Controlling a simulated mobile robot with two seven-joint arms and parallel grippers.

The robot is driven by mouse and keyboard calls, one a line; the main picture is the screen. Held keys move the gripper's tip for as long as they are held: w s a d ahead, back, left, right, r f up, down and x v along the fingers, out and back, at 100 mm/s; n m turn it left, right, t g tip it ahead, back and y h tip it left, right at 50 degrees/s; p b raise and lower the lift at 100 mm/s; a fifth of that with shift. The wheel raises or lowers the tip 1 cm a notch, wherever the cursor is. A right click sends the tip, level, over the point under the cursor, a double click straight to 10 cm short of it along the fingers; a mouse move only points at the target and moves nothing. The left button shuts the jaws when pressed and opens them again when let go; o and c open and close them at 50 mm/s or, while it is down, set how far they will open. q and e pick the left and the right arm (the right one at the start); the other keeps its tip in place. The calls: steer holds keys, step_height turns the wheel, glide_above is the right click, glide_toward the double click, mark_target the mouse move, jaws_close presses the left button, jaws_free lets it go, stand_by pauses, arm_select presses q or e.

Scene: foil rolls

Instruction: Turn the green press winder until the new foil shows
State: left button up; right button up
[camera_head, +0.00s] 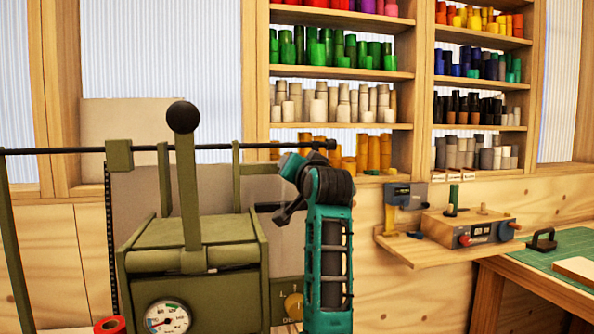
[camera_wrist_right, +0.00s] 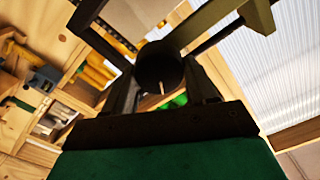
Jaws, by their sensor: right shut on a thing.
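The green press (camera_head: 198,230) stands at the left of the head view. It has an upright lever with a black ball (camera_head: 183,117) and a round gauge (camera_head: 167,317) low on its front. A dark rod (camera_head: 60,151) runs across it and ends in a small black knob (camera_head: 331,144). My right arm rises beside the press, its hand at the rod's right end. In the right wrist view my right gripper (camera_wrist_right: 163,84) is shut on a dark round knob (camera_wrist_right: 158,62), apparently the winder's. The foil's state cannot be made out. My left gripper is out of view.
Shelves (camera_head: 342,73) of coloured rolls fill the back wall. A green mat (camera_head: 565,250) lies on a bench at the far right. A red roll (camera_head: 110,325) sits at the bottom left.

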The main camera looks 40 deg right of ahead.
steer(key=m, duration=1.3)
steer(key=shift+d+f+m, duration=0.1)
steer(key=shift+f+m, duration=0.2)
steer(key=shift+m, duration=0.1)
steer(key=shift+s, duration=0.1)
steer(key=o, duration=1)
steer(key=b+v, duration=0.1)
steer(key=v, duration=1.2)
